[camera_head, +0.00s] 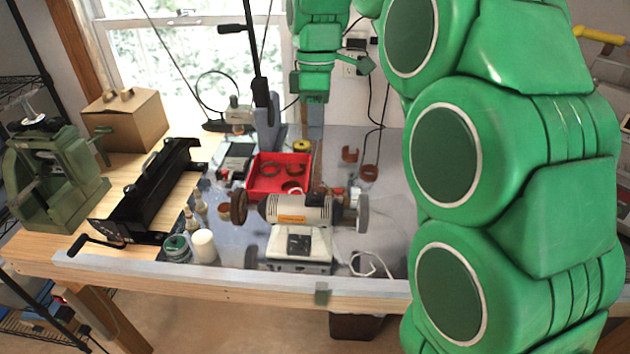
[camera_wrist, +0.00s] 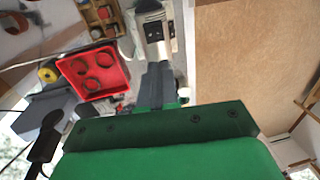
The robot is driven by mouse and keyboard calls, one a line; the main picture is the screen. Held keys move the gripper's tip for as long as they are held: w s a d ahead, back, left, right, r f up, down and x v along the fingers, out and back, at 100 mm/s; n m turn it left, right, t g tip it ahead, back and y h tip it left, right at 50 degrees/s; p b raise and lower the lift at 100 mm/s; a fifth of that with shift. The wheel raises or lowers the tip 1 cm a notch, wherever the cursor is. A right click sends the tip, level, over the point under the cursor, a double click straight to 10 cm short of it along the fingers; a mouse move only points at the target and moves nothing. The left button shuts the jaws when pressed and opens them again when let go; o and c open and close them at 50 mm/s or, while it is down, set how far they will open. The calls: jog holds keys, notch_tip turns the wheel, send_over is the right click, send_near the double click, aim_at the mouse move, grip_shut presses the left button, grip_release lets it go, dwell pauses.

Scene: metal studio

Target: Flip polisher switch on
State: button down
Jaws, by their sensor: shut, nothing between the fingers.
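A red tray (camera_head: 264,186) with rings lies behind the polisher. A lamp arm (camera_head: 257,60) rises left of my gripper. Bottles and a white jar (camera_head: 204,246) stand left of the polisher. A black metal tool (camera_head: 150,190) and a green machine (camera_head: 55,170) are farther left.

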aim_at(315, 199)
jog(key=f, duration=0.4)
jog(key=s+f, duration=0.1)
jog(key=f, duration=0.9)
jog(key=shift+s, duration=0.35)
jog(key=shift+s, duration=0.1)
